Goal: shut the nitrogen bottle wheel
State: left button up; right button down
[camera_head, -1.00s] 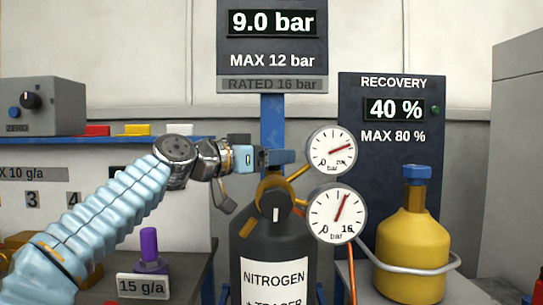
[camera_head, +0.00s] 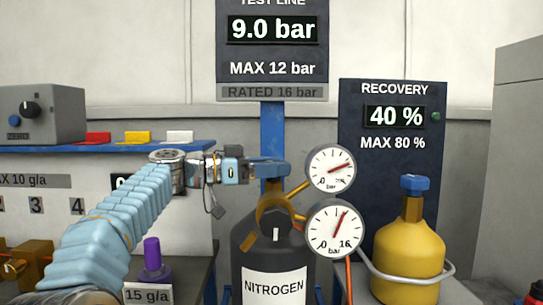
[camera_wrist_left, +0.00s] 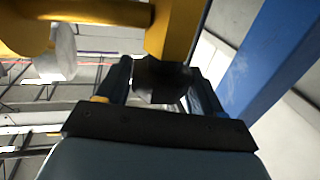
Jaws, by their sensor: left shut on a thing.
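The nitrogen bottle (camera_head: 250,258) is dark grey with a white label and stands at bottom centre in the head view. A brass valve body (camera_head: 270,206) sits on its neck. My left gripper (camera_head: 272,171) is at the top of this valve, its blue fingers closed on the wheel. The fingers mostly hide the wheel in the head view. In the left wrist view, the wheel is a dark block (camera_wrist_left: 162,80) between the two fingertips of my left gripper (camera_wrist_left: 163,90), below a yellow brass part (camera_wrist_left: 178,30). My right gripper is not in view.
Two round gauges (camera_head: 330,168) (camera_head: 333,229) stand close right of the valve. A blue post (camera_head: 272,130) rises behind it. A yellow recovery bottle (camera_head: 408,255) stands to the right. A purple-topped weight (camera_head: 153,258) and blue shelf (camera_head: 110,146) are at the left.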

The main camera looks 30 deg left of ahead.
pick_arm(q)
jog(key=shift+m+g+h, duration=0.6)
jog(key=shift+g, duration=0.4)
jog(key=o, duration=1)
jog(key=shift+c, duration=0.2)
jog(key=v, duration=1.2)
jog(key=shift+f, duration=0.2)
